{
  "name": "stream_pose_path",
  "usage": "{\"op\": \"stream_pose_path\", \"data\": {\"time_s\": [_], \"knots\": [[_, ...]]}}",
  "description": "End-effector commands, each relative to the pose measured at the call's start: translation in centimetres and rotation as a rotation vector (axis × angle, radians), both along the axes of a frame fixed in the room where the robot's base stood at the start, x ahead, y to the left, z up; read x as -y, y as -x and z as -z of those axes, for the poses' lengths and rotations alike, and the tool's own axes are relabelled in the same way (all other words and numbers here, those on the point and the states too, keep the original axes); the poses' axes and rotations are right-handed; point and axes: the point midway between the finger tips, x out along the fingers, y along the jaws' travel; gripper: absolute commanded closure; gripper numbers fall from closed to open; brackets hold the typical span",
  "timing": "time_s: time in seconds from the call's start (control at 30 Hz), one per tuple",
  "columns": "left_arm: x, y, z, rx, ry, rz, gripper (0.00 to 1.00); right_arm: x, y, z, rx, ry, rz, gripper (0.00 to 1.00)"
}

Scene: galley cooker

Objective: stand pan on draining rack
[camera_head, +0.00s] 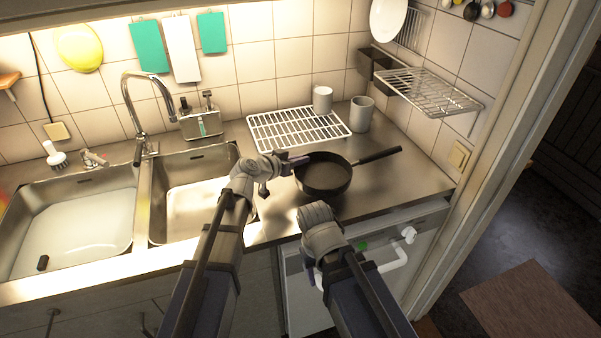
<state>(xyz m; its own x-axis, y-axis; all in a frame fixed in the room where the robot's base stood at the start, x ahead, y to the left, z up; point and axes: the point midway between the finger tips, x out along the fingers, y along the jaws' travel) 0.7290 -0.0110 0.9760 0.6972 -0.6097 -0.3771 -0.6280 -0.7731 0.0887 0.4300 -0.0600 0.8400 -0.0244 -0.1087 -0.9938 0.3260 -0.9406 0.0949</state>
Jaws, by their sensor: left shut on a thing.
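A black frying pan (324,178) is over the steel counter right of the sinks, open side up, its handle (378,155) pointing right. I cannot tell whether its base touches the counter. My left gripper (293,164) is shut on the pan's left rim. A white wire draining rack (270,134) lies flat on the counter behind the pan. My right gripper (314,272) hangs in front of the counter edge, apart from the pan; its fingers are mostly hidden by my wrist.
A wire wall shelf (427,90) juts out at the back right. The double sink (85,222) and tap (136,98) are at left. Counter right of the pan is clear.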

Motion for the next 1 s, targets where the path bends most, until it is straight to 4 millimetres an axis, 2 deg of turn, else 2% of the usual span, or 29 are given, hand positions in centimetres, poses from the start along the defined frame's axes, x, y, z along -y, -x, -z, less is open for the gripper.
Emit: {"op": "stream_pose_path", "data": {"time_s": [0.3, 0.63, 1.0], "knots": [[0.0, 0.0, 3.6, 0.000, 0.002, -0.001, 1.00, 0.0, 0.0, 3.6, 0.000, 0.000, 0.000, 0.50], [0.0, 0.0, 3.6, 0.000, 0.002, -0.001, 1.00, 0.0, 0.0, 3.6, 0.000, 0.000, 0.000, 0.50], [0.1, 0.2, 4.9, -0.002, -0.001, 0.002, 1.00, 0.0, 0.0, 4.9, 0.000, 0.000, 0.000, 0.50]]}}
